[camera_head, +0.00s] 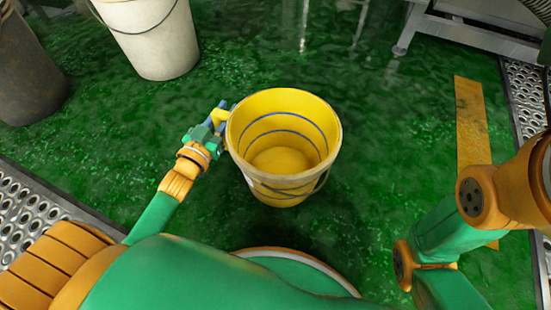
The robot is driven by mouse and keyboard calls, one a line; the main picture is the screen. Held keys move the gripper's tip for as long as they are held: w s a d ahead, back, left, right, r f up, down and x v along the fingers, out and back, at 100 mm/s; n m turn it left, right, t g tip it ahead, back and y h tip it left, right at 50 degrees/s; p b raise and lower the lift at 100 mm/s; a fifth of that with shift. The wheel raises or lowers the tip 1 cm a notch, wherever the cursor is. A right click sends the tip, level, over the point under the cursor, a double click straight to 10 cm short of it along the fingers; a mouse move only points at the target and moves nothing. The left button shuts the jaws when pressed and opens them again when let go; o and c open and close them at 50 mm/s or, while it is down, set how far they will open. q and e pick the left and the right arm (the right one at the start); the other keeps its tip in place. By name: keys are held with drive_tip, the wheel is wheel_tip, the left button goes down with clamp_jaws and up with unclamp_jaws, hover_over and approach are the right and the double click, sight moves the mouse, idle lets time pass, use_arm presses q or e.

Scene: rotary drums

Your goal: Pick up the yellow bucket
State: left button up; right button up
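The yellow bucket (270,185) is upright in the middle of the view, its open top facing me. It looks empty inside, with dark rings around the inner wall. Its thin wire handle hangs down along the near side. My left gripper (221,116) is at the bucket's left rim, its narrow fingers pointing up and away from me. A small yellow piece shows between or beside the fingers. I cannot tell whether the fingers are closed on the rim or only beside it. My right arm comes in at the right, and its gripper is out of view.
A white bucket (155,45) stands at the back left, with a dark brown drum (25,70) beside it. A metal machine frame (465,35) is at the back right. Perforated metal plates edge both sides. A yellow floor strip (472,125) lies right. Green glossy floor around the bucket is clear.

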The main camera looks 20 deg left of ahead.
use_arm(q)
clamp_jaws()
idle(1.1)
